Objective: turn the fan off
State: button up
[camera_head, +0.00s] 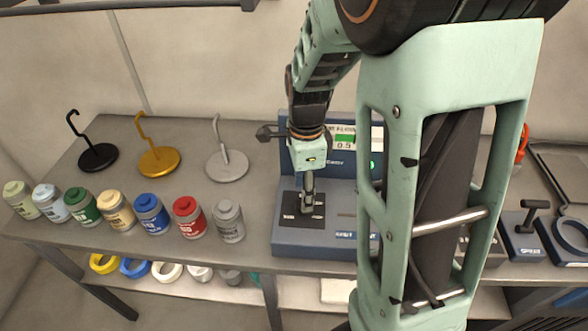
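A blue-grey control box (285,235) stands on the bench in the middle. Its upright back panel has a small display (342,139) and a lit green lamp (373,166). A black plate (290,218) with a small upright part lies on its sloped top. My gripper (308,205) points down onto that plate, at or very near the upright part; I cannot tell whether it touches it or how its fingers stand. A small blue box with a black T-handle lever (534,214) stands at the right. My arm hides the right of the control box. No fan is clearly visible.
Several coloured jars (152,212) stand in a row along the front left edge. Three hooked stands, black (98,157), yellow (158,161) and grey (227,166), are behind them. Rings lie on a lower shelf (300,291). Some bench surface between the stands and control box is clear.

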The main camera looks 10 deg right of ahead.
jog(key=shift+f, duration=1.85)
jog(key=c, duration=1.2)
jog(key=shift+o, duration=0.2)
